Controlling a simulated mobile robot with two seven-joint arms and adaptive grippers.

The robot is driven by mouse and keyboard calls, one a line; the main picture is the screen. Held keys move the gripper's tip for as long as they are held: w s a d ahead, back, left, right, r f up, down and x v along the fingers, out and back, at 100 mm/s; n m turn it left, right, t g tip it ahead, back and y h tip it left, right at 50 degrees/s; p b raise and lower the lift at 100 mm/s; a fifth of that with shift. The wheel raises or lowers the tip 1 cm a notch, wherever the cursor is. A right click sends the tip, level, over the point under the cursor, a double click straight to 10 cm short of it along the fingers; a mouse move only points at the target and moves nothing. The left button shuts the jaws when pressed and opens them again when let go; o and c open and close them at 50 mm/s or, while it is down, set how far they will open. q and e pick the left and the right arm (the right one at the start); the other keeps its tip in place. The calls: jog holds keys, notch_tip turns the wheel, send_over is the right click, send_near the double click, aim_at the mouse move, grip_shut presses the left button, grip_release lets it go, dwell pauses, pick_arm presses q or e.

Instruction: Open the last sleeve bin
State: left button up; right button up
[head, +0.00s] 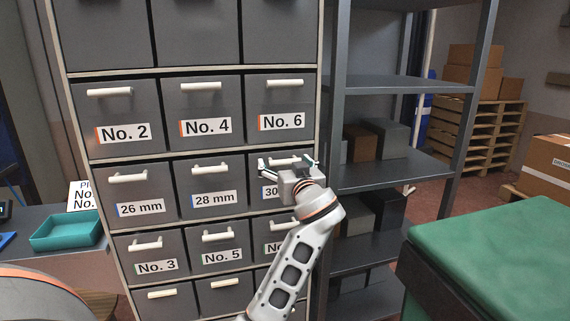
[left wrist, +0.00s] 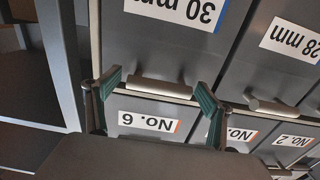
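A grey cabinet of labelled bins stands in front of me. Its middle row has bins labelled 26 mm (head: 140,208), 28 mm (head: 214,199) and 30 mm, the last partly hidden by my left gripper (head: 289,165). The 30 mm bin (left wrist: 165,45) shows upside down in the left wrist view, with its pale bar handle (left wrist: 160,88). My left gripper is open, its two green-padded fingers apart on either side of that handle. I cannot tell whether they touch it. The bins in this row look shut. My right gripper is not in view.
The No. 6 bin (head: 281,120) is just above, the No. 5 bin (head: 221,255) below. A grey shelf rack (head: 400,85) stands right of the cabinet. A green-topped table (head: 490,255) is at front right. A teal tray (head: 66,231) lies at left.

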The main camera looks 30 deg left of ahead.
pick_arm(q)
jog(key=c, duration=1)
jog(key=shift+s+d+f+t+b, duration=0.3)
jog(key=shift+f+b, duration=0.2)
jog(key=shift+b, duration=0.4)
pick_arm(e)
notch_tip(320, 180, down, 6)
jog(key=b, duration=1.1)
pick_arm(q)
jog(key=s+d+f+t+y+b, duration=0.4)
jog(key=s+d+f+y+b, duration=0.1)
jog(key=d+b, duration=0.1)
jog(key=shift+y, duration=0.4)
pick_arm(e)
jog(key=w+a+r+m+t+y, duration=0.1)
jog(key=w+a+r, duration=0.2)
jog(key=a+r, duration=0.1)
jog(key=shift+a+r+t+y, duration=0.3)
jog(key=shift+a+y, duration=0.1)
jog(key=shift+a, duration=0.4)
